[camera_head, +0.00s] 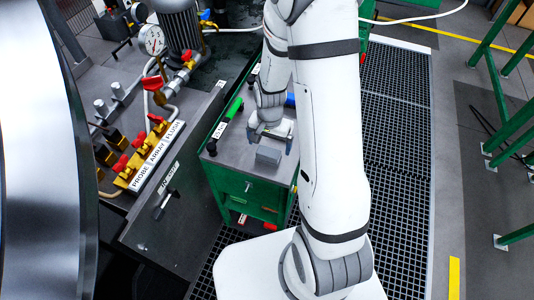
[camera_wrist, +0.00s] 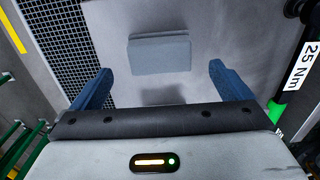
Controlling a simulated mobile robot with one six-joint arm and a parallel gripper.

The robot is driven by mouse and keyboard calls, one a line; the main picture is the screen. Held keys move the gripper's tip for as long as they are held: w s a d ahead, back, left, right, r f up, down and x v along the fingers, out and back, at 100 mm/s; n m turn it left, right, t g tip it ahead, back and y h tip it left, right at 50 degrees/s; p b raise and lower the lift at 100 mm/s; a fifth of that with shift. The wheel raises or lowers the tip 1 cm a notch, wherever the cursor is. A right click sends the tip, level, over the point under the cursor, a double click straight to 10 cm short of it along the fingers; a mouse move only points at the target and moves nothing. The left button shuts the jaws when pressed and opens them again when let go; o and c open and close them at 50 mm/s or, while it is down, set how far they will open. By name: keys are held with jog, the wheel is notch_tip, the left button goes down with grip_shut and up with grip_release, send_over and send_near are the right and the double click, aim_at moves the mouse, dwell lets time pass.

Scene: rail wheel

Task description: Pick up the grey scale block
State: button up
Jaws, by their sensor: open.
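The grey scale block (camera_head: 268,156) sits on the grey top of a green cabinet (camera_head: 232,178). In the wrist view the block (camera_wrist: 160,55) lies ahead of my gripper (camera_wrist: 162,80), roughly centred between the two blue fingers and just beyond their tips. My gripper (camera_head: 270,138) is open and empty above the cabinet top, just behind the block in the head view. A dark shadow shows on the top between the fingers. The fingers do not appear to touch the block.
A green-handled tool (camera_head: 234,108) with a label lies at the cabinet top's left edge; its "25 Nm" label (camera_wrist: 303,65) shows in the wrist view. A blue object (camera_head: 290,99) lies behind. Left stands a panel with valves (camera_head: 140,160) and a gauge (camera_head: 152,40). Dark grating (camera_head: 395,130) lies right.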

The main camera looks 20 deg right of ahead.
aim_at(268, 151)
jog(key=shift+s+a+f+p, duration=0.15)
jog(key=shift+f+p, duration=0.3)
jog(key=shift+f, duration=1.75)
jog(key=c, duration=1.1)
